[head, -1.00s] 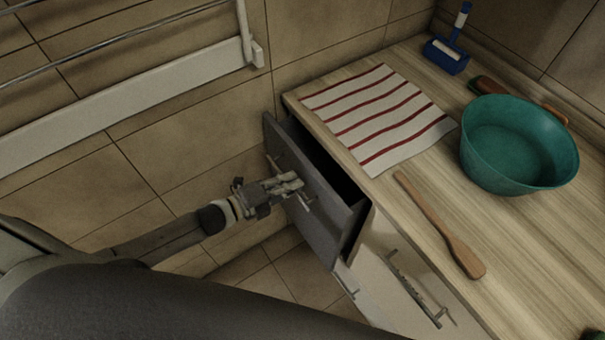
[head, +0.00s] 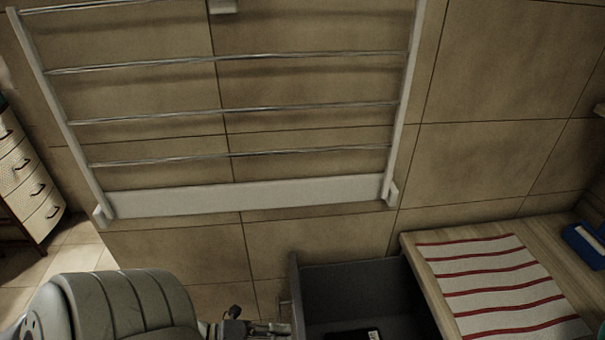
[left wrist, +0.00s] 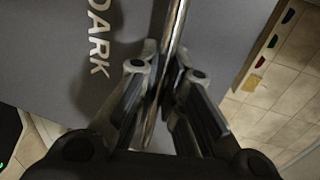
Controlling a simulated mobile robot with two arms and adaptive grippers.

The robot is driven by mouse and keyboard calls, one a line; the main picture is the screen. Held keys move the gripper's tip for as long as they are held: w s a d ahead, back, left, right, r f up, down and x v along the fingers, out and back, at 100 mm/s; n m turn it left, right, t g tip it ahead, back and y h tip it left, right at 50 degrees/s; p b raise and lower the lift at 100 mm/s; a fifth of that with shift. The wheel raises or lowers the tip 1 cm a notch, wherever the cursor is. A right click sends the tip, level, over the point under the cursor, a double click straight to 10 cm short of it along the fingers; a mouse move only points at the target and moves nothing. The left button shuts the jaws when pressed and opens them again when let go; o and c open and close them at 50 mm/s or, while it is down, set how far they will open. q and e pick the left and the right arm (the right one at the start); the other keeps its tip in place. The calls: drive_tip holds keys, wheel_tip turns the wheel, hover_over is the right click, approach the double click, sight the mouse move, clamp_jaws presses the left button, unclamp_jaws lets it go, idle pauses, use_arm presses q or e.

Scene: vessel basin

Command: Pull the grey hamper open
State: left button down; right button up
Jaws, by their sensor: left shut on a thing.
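The grey hamper (head: 360,293) is a drawer-like bin at the bottom of the head view, pulled out from under the wooden counter. Its inside shows, with a dark item with a white mark (head: 372,335) low in it. The hamper's grey front carries the word DARK in the left wrist view (left wrist: 115,80). My left gripper (head: 268,329) is at the outer side of that front. In the left wrist view the left gripper (left wrist: 160,85) is shut on the metal bar handle (left wrist: 174,30). My right gripper is not in view.
The wooden counter (head: 418,246) with a striped cloth (head: 490,270) and a blue item (head: 585,245) is at the right. A white drying rack (head: 250,197) is fixed to the tiled wall above. A cream drawer unit (head: 25,180) stands at the far left.

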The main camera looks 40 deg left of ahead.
use_arm(q)
drive_tip(key=shift+v, duration=0.95)
drive_tip(key=shift+f, duration=0.25)
drive_tip(key=c, duration=1.5)
unclamp_jaws()
drive_tip(key=v, duration=1.2)
drive_tip(key=shift+r, duration=0.1)
